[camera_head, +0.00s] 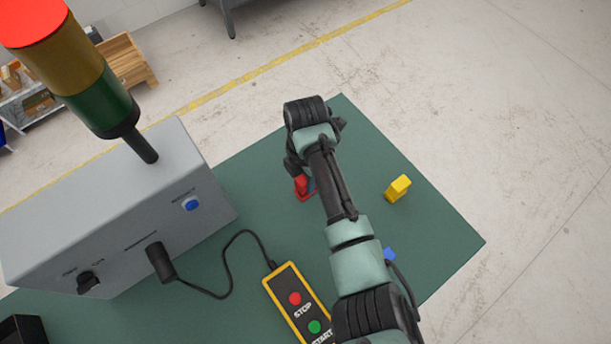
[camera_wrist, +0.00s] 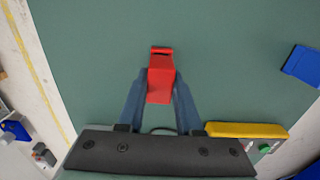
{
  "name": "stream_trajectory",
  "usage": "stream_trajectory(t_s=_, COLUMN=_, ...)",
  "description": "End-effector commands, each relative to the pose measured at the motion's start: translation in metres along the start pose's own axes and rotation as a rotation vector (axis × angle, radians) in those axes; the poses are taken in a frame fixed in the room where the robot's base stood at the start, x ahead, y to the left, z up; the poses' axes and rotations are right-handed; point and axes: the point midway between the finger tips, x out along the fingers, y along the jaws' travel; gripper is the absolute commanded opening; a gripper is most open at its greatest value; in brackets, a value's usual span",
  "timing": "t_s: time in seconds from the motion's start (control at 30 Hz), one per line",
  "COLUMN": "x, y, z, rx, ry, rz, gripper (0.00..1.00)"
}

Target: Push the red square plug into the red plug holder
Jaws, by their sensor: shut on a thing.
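A red block (camera_wrist: 160,85) stands between the two blue-grey fingers of my gripper (camera_wrist: 160,100) in the wrist view, with a finger against each side. A thin red lip with a dark line under it shows at the block's far end (camera_wrist: 162,50). I cannot tell where the red square plug ends and the red plug holder begins; no second, separate red piece shows on the table. In the head view the red piece (camera_head: 301,187) is partly hidden by my gripper and arm, low at the green table top.
A yellow block (camera_head: 398,188) and a blue block (camera_head: 389,255) stand right of my arm. A yellow-edged STOP/START button box (camera_head: 299,305) with a cable lies in front. A grey control box (camera_head: 110,220) with a signal lamp fills the left. The far right table (camera_head: 440,235) is clear.

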Motion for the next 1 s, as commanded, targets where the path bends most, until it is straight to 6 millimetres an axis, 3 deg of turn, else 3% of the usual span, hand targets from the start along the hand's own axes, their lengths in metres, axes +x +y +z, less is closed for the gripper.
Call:
stream_trajectory(t_s=0.87, x=0.018, y=0.000, z=0.000, rx=0.000, ry=0.000, rz=0.000, gripper=0.00)
stream_trajectory(t_s=0.9, x=0.018, y=0.000, z=0.000, rx=0.000, ry=0.000, rz=0.000, gripper=0.41)
stream_trajectory(t_s=1.0, x=0.017, y=0.000, z=0.000, rx=0.000, ry=0.000, rz=0.000, gripper=0.59)
